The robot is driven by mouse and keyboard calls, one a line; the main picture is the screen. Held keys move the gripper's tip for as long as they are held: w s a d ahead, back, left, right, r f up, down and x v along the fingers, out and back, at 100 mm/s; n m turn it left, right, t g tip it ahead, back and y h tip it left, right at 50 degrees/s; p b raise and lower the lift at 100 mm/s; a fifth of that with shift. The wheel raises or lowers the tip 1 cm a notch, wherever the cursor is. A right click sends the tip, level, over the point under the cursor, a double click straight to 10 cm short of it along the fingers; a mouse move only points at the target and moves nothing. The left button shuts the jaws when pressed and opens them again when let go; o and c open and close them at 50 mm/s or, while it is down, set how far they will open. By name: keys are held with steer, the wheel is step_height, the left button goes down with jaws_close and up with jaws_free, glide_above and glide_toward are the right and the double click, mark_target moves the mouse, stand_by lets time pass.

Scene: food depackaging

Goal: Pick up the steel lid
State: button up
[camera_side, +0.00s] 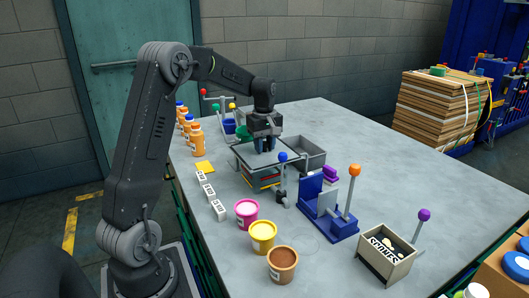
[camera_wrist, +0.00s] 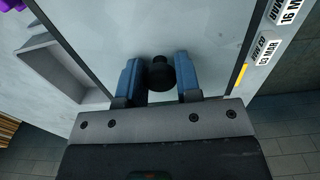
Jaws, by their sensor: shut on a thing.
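The steel lid (camera_side: 246,156) is a flat grey plate in the middle of the table in the side view. It lies level over a grey bin (camera_side: 246,174), and I cannot tell whether it touches the bin's rim. In the wrist view the lid (camera_wrist: 110,28) fills the upper middle, with a dark round knob (camera_wrist: 160,74) at its near part. My gripper (camera_side: 266,144) is directly above the lid, pointing down. In the wrist view the blue fingers of my gripper (camera_wrist: 157,80) are shut on the knob, one on each side.
An open grey bin (camera_side: 310,151) stands right of the lid. A blue-ball lever (camera_side: 283,157) rises close in front. A blue fixture with an orange-ball lever (camera_side: 355,170), several cups (camera_side: 263,232), white labelled blocks (camera_side: 209,192) and orange bottles (camera_side: 196,138) stand around. The table's back right is clear.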

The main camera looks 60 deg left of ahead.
steer(key=shift+c, duration=1.2)
steer(key=shift+r, duration=0.1)
